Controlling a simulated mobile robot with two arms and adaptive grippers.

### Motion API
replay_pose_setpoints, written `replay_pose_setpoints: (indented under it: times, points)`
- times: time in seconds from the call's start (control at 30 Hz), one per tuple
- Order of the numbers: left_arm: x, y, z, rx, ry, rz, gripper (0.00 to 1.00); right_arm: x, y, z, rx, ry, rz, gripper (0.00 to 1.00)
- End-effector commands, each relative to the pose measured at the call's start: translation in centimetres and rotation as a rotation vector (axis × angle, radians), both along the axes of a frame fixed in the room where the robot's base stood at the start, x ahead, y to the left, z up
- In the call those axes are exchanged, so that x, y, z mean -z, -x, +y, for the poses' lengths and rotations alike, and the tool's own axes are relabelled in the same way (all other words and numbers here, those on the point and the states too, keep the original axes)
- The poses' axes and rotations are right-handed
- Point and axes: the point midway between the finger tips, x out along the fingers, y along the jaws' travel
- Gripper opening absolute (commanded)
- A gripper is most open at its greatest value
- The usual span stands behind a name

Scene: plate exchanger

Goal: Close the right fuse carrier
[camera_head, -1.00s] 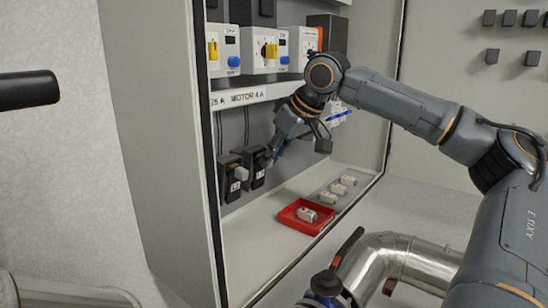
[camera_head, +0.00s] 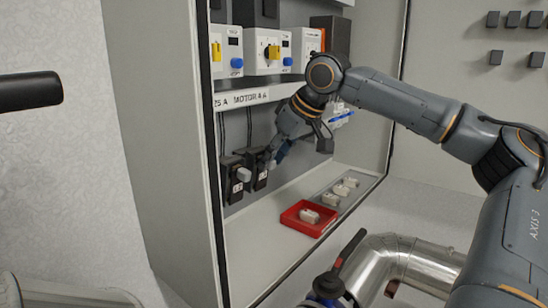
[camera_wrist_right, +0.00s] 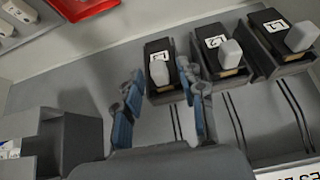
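The fuse carriers are black blocks with pale grey grips and white labels, low on the left of the cabinet in the head view. The wrist view shows three in a row: the L3 carrier (camera_wrist_right: 160,72), the L2 carrier (camera_wrist_right: 222,56) and the L1 carrier (camera_wrist_right: 285,40). My right gripper (camera_head: 270,162) is at the carriers, partly hiding them in the head view. In the wrist view its blue-grey fingers (camera_wrist_right: 163,80) are apart, with the grip of the L3 carrier between their tips. I cannot tell whether they touch it. My left gripper is not in view.
A red tray (camera_head: 309,218) holding a pale fuse lies on the cabinet floor, with several more fuses (camera_head: 340,190) behind it. Switches with yellow and blue knobs (camera_head: 265,50) sit above. In the wrist view a dark block (camera_wrist_right: 65,140) stands beside the gripper.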

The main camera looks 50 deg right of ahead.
Motion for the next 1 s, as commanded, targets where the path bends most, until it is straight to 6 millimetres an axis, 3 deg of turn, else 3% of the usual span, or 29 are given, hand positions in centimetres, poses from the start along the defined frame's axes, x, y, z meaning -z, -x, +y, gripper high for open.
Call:
replay_pose_setpoints:
  times: [0.17,0.6,1.0]
  points:
    - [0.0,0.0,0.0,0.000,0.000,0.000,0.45,-1.8,1.0,-0.1,0.001,0.000,-0.005,0.40]
    - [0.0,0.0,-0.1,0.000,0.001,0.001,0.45,-8.8,5.7,-0.5,0.001,0.000,-0.001,0.40]
    - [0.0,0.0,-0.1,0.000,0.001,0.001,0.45,-9.9,6.5,-0.5,-0.001,0.001,0.002,0.40]
